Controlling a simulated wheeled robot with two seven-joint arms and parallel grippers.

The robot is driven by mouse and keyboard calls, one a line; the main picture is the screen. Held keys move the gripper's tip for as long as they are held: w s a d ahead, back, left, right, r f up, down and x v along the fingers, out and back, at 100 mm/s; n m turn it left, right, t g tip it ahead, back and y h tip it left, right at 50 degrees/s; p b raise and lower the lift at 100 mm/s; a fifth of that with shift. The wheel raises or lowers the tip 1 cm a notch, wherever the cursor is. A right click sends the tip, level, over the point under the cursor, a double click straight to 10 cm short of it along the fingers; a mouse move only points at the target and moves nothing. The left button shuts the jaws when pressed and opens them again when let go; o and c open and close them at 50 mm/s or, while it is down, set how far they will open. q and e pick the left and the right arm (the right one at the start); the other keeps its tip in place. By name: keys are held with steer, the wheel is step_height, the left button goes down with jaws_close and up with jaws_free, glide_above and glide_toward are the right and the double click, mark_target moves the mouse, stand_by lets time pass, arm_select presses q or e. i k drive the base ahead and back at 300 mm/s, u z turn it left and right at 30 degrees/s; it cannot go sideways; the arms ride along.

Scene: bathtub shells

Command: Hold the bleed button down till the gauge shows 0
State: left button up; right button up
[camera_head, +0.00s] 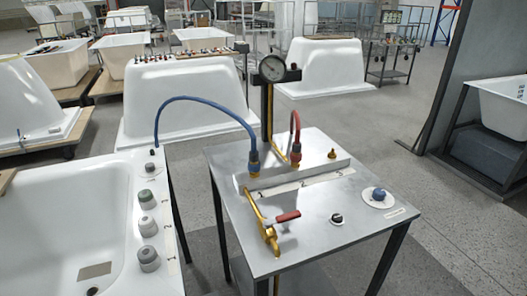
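A blue push button (379,194) sits on a round white plate at the right of the grey metal test table (309,232). A small label beside it is too small to read, so I cannot confirm that it is the bleed button. Neither of my grippers is in view, and nothing touches the button.
A black knob (337,218) and a red-handled brass valve (284,217) are on the table. A blue hose (207,98) arches to the white tub (112,222) at left, which carries several grey knobs. A red hose (296,133) rises behind. Open floor lies right.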

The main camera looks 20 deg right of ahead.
mark_target(337, 218)
steer(key=z, duration=1.3)
